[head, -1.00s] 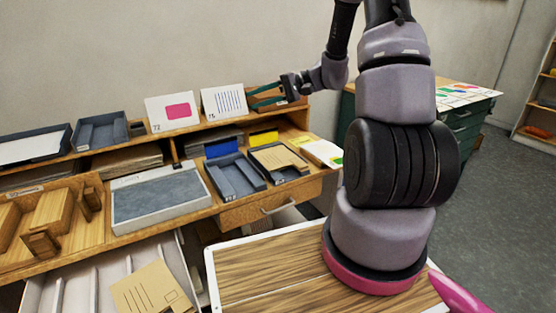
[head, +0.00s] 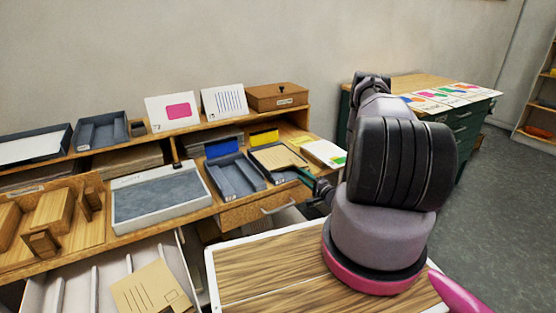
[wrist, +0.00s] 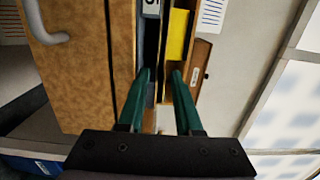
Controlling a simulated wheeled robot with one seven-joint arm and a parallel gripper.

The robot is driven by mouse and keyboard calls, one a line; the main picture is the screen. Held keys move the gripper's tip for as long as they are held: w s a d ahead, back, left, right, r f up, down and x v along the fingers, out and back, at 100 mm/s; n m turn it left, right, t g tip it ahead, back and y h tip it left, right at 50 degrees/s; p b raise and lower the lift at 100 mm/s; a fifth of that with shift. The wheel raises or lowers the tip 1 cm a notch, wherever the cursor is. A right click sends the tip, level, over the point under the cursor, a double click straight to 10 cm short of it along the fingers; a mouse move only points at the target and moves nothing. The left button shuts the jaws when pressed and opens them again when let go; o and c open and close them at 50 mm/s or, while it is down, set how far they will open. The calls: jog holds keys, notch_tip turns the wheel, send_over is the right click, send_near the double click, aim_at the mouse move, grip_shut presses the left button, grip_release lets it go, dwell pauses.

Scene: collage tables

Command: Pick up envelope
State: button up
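A tan envelope (head: 282,158) lies in the dark tray (head: 258,149) at the right of the desk. Another tan envelope (head: 150,289), with lines and a small square on it, lies in the open white drawer at the lower left. My gripper (head: 303,173) is low beside the front right edge of the tray, close to the first envelope. In the wrist view its green fingers (wrist: 162,74) are apart and point towards the desk front and tray. I cannot make out the envelope between them, nor tell whether a finger touches it or the tray.
A second dark tray (head: 234,177) stands just left, and papers (head: 325,152) lie to the right. The wooden drawer front with its handle (head: 277,206) is below; the handle also shows in the wrist view (wrist: 52,36). A brown box (head: 278,97) stands on the upper shelf.

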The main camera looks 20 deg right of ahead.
aim_at(288, 164)
jog(key=x, duration=0.9)
jog(key=shift+w+a+r, duration=0.1)
jog(key=shift+w+a, duration=0.1)
jog(key=shift+a, duration=0.25)
grip_shut()
